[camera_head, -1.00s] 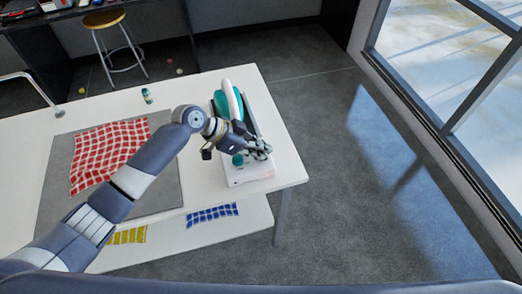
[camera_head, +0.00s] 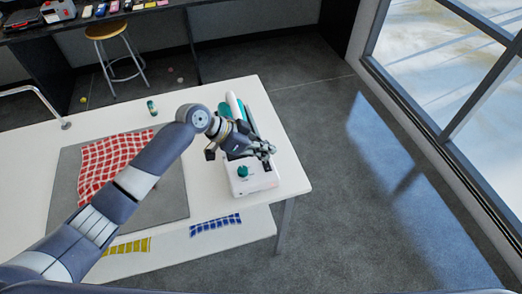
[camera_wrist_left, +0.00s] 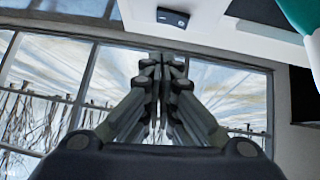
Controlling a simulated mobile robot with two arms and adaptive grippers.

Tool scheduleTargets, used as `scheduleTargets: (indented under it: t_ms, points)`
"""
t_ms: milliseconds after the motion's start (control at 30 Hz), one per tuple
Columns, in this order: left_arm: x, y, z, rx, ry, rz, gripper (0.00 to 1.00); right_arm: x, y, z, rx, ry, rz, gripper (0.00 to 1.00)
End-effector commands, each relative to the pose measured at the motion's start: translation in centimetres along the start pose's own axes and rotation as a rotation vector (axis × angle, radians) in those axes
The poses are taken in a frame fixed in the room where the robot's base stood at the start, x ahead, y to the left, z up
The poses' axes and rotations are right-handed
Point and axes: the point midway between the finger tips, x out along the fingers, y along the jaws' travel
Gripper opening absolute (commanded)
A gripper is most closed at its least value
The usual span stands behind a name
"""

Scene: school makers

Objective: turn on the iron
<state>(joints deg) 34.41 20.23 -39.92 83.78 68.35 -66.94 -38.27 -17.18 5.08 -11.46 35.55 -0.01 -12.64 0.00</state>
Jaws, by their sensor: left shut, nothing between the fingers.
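The iron (camera_head: 234,105), white and teal, sits on its white base station (camera_head: 262,181) at the right end of the white table. A teal knob (camera_head: 243,171) shows on the front part of the base. My left gripper (camera_head: 268,150) is over the base, beyond and right of the knob, and hides part of the iron and base. In the left wrist view its fingers (camera_wrist_left: 162,85) are together and empty. A teal and white part, likely of the iron (camera_wrist_left: 300,12), shows at that view's upper right corner. My right gripper is not in view.
A red checked cloth (camera_head: 113,163) lies on a grey mat (camera_head: 172,190). A small green-labelled bottle (camera_head: 152,108) stands near the table's far edge. Blue (camera_head: 215,224) and yellow (camera_head: 127,246) patterned pieces lie on the lower shelf. Floor right of the table is clear.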

Motion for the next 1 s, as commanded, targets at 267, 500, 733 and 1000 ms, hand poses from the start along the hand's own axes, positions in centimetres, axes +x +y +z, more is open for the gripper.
scheduleTargets:
  t_ms: [267,500,733,1000]
  points:
    - [-5.3,0.7,0.6,0.004,0.000,-0.004,0.00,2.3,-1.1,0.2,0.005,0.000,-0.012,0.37]
    - [-8.8,1.4,0.5,0.000,0.000,-0.001,0.00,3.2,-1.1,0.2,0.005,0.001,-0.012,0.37]
    - [-9.7,1.6,0.4,0.000,0.000,0.000,0.00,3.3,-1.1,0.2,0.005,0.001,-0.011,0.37]
    - [-9.7,1.6,0.4,0.000,0.000,0.000,0.00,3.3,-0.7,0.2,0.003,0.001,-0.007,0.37]
